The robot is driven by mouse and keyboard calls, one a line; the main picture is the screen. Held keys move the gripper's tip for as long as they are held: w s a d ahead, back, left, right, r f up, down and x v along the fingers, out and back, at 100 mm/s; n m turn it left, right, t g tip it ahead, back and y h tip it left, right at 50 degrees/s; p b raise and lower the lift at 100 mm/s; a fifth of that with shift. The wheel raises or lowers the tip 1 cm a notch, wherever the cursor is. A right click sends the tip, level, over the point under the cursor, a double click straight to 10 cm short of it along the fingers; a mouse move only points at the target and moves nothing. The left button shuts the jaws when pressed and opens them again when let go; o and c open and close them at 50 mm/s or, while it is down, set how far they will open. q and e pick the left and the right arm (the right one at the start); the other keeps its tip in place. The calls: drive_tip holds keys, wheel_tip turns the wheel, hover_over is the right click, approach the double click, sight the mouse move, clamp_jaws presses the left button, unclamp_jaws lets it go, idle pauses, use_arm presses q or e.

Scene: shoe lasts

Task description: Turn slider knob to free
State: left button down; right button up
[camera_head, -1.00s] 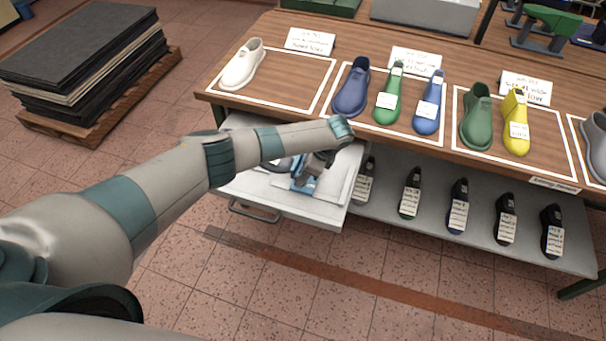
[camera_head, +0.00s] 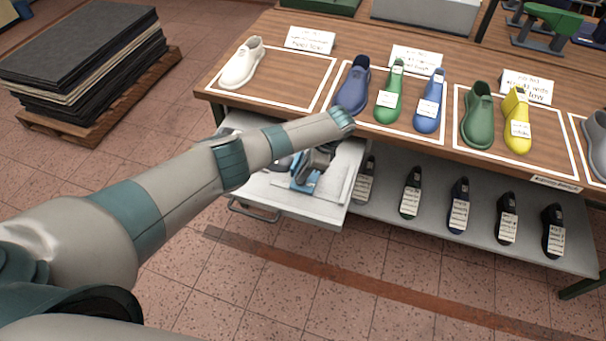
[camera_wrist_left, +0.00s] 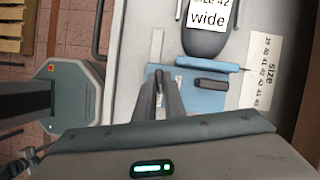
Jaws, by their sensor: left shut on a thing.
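The left gripper (camera_head: 308,174) reaches down into the open drawer from the left. In the left wrist view its fingers (camera_wrist_left: 162,86) are close together over a blue slider plate (camera_wrist_left: 222,73), shut on what seems to be its small knob, mostly hidden between the fingertips. The blue slider also shows in the head view (camera_head: 300,187). A dark grey shoe last (camera_wrist_left: 205,42) labelled "size 42 wide" touches or nearly touches the plate's upper edge. The right gripper is not in view.
The pale drawer (camera_head: 280,210) stands out below the wooden table (camera_head: 290,78). A printed size scale (camera_wrist_left: 263,75) lies right of the slider. Coloured lasts stand on the table above; dark labelled lasts stand on the lower grey shelf (camera_head: 390,212). A stacked pallet (camera_head: 85,70) is far left.

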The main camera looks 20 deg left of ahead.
use_arm(q)
drive_tip(key=n+g+b, duration=0.1)
drive_tip(key=n, duration=0.1)
drive_tip(key=n+g+b, duration=0.1)
drive_tip(key=n, duration=0.2)
drive_tip(key=shift+w+f+h, duration=0.1)
drive_tip(key=shift+w+h, duration=0.05)
drive_tip(key=shift+h, duration=0.25)
drive_tip(key=n, duration=0.2)
drive_tip(key=n+g+h+b, duration=0.1)
drive_tip(key=n, duration=0.2)
drive_tip(key=shift+w+a, duration=0.15)
drive_tip(key=shift+a, duration=0.05)
drive_tip(key=n+h, duration=0.1)
drive_tip(key=n, duration=0.1)
drive_tip(key=n+h, duration=0.1)
drive_tip(key=n, duration=0.1)
drive_tip(key=shift+a+n+g, duration=0.2)
drive_tip(key=shift+n+g, duration=0.1)
drive_tip(key=shift+n, duration=0.1)
drive_tip(key=c, duration=1.8)
unclamp_jaws()
drive_tip(key=shift+c, duration=0.2)
drive_tip(key=shift+r, duration=0.2)
